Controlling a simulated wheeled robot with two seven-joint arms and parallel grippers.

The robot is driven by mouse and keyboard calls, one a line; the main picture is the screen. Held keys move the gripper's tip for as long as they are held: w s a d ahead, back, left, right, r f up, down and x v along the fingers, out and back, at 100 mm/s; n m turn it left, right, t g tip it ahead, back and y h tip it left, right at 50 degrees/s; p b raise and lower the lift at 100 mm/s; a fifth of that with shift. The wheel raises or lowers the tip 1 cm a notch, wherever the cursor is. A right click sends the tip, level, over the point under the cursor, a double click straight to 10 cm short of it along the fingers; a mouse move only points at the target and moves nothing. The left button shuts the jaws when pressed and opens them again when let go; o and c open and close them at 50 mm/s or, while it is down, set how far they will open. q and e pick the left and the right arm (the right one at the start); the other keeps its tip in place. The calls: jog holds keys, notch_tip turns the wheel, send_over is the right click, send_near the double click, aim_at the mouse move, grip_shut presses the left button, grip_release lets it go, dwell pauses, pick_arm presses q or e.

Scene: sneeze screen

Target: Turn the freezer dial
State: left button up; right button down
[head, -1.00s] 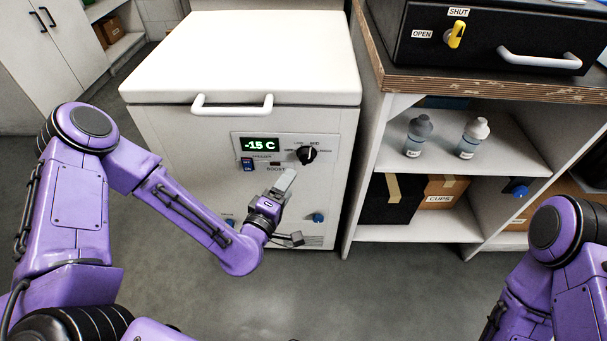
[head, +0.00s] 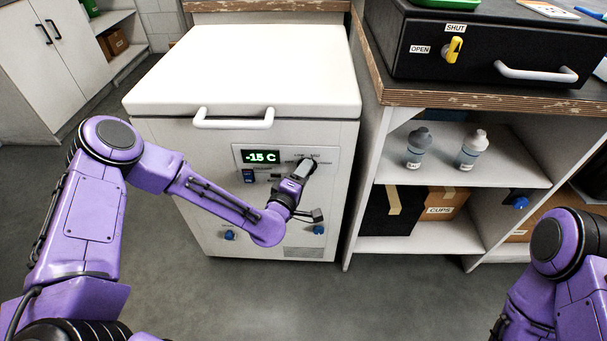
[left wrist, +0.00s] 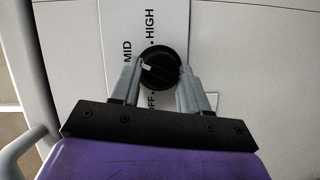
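The white chest freezer (head: 180,150) stands ahead with its lid shut and a green "-15 C" display (head: 260,157) on its front panel. In the left wrist view the black dial (left wrist: 160,68) sits between the two fingers of my left gripper (left wrist: 158,80). Its white mark points left, near MID; HIGH and OFF are also printed around it. In the head view my left gripper (head: 306,168) covers the dial. The fingers stand on either side of the dial; whether they press on it is unclear. My right gripper is out of view; only my right arm shows.
A blue switch (head: 249,176) sits below the display. A white lid handle (head: 233,121) is above the panel. To the right, a shelf unit (head: 450,245) holds two bottles and boxes, with a black case (head: 425,65) on top. The floor in front is clear.

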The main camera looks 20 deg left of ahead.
pick_arm(q)
jog(key=shift+d+r+m+g+p, duration=0.1)
jog(key=shift+r+m+g+p, duration=0.25)
jog(key=shift+m+p, duration=0.7)
jog(key=shift+d+m+g+y+p, duration=0.1)
jog(key=shift+m+g+y+p, duration=0.55)
jog(key=shift+m+p, duration=0.85)
jog(key=shift+d+m+g+y+p, duration=0.1)
jog(key=shift+m+g+y+p, duration=0.55)
jog(key=shift+m+p, duration=0.85)
jog(key=shift+f, duration=0.1)
jog(key=o, duration=1)
jog(key=shift+o, duration=0.2)
